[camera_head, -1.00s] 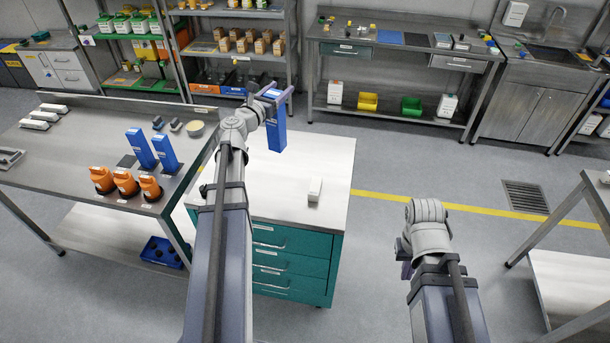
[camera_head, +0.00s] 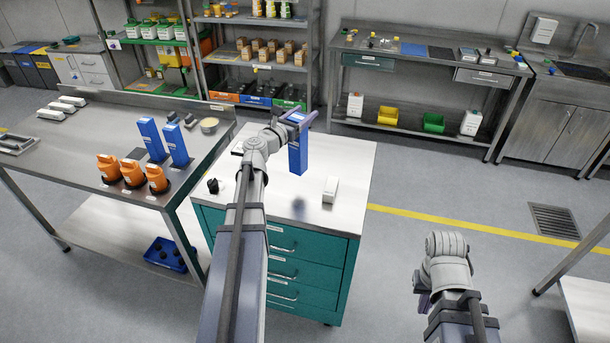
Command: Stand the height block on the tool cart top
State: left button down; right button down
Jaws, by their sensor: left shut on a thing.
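A blue height block (camera_head: 298,153) hangs upright from my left gripper (camera_head: 296,120), which is shut on its top end. The block is above the back part of the tool cart top (camera_head: 310,215), and a faint dark shadow lies on the top below it. The cart has a pale top and teal drawers. My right gripper (camera_head: 424,298) is low at the right, away from the cart, and its fingers are mostly hidden by its own wrist.
On the cart top stand a small white box (camera_head: 330,190) and a black knob-like part (camera_head: 213,186). The front of the cart top is mostly clear.

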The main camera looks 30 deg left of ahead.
pick_arm(q)
jog(key=f+b, duration=0.1)
jog(key=f+h+b, duration=0.1)
jog(key=b, duration=0.1)
jog(key=f+m+b, duration=0.1)
jog(key=shift+s+a+f+h, duration=0.1)
jog(key=shift+s+f+h, duration=0.15)
jog(key=shift+h, duration=0.05)
dwell(0.4)
jog(key=shift+f+b, duration=0.1)
jog(key=shift+b, duration=0.25)
notch_tip(320, 180, down, 4)
jog(key=b, duration=0.3)
jog(key=shift+r, duration=0.25)
jog(key=shift+f+b, duration=0.2)
jog(key=shift+b, duration=0.25)
jog(key=shift+c, duration=0.8)
grip_release()
send_near(298, 146)
jog(key=w, duration=0.1)
jog(key=w+a, duration=0.1)
jog(key=w+r, duration=0.1)
jog(key=shift+a, duration=0.4)
